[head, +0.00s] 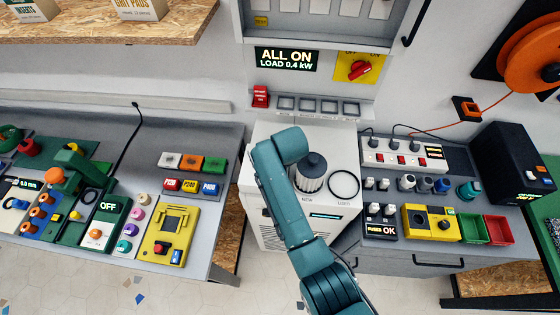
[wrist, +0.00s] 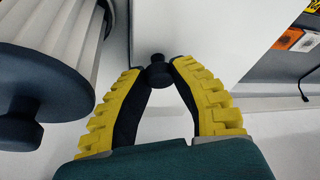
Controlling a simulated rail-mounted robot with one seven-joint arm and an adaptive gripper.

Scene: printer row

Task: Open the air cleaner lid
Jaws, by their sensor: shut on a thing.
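The white air cleaner (head: 335,226) stands between the two benches in the head view, with a lit display on its front. Its top bears a dark-capped filter (head: 312,168) by the word NEW and a black ring (head: 344,184) by the word USED. In the wrist view, the yellow fingers of my gripper (wrist: 158,68) are shut on a small black knob (wrist: 157,76) against a white surface (wrist: 205,30). I cannot make out a lid edge there. The pleated filter (wrist: 55,85) stands close on the left. My arm hides the gripper in the head view.
The right bench holds a power strip (head: 402,153), small jars, a yellow meter (head: 432,223) and green and red bins. A wall panel (head: 318,62) is above the cleaner.

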